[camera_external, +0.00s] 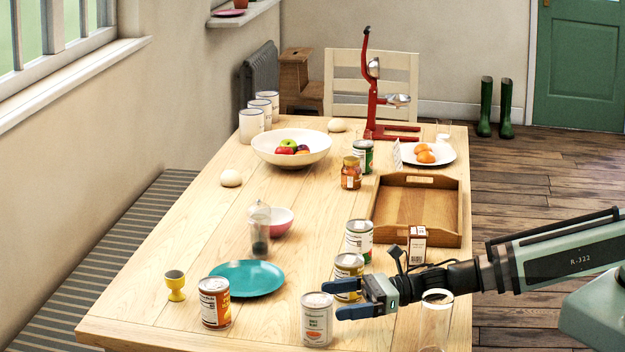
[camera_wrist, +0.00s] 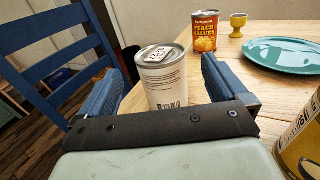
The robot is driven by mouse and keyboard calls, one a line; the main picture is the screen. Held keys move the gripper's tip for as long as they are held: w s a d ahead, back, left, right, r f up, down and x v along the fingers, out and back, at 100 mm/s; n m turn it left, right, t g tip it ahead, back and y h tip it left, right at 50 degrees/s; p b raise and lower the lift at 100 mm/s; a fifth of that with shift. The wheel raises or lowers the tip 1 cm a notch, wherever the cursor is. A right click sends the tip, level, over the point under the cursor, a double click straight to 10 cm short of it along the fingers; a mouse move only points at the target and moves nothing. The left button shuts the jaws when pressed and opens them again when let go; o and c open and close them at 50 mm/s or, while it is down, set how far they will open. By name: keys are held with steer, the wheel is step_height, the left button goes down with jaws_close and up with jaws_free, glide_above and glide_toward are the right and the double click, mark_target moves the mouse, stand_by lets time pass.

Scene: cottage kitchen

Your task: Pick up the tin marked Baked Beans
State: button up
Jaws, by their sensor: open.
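A white tin (camera_external: 316,322) stands upright at the table's near edge; its front lettering is too small to read surely. In the wrist view this tin (camera_wrist: 165,80) shows back print and a barcode, framed between my fingers. My gripper (camera_external: 338,299) is open and empty, just right of the tin, its fingertips close to it. My gripper (camera_wrist: 162,68) also shows open in the wrist view. A peach halves tin (camera_wrist: 204,33) stands beyond; it is the orange tin (camera_external: 215,305) outside. I cannot read Baked Beans on any tin.
A yellow-labelled tin (camera_external: 349,268) stands close behind my gripper, with a green-and-red tin (camera_external: 359,238) beyond. A clear glass (camera_external: 435,325) is below my arm. A teal plate (camera_external: 247,279) and yellow egg cup (camera_external: 176,284) lie left. A wooden tray (camera_external: 453,210) is at right.

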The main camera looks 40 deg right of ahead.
mark_target(308, 300)
steer(key=x, duration=0.7)
steer(key=shift+a, duration=0.1)
steer(key=c, duration=1.3)
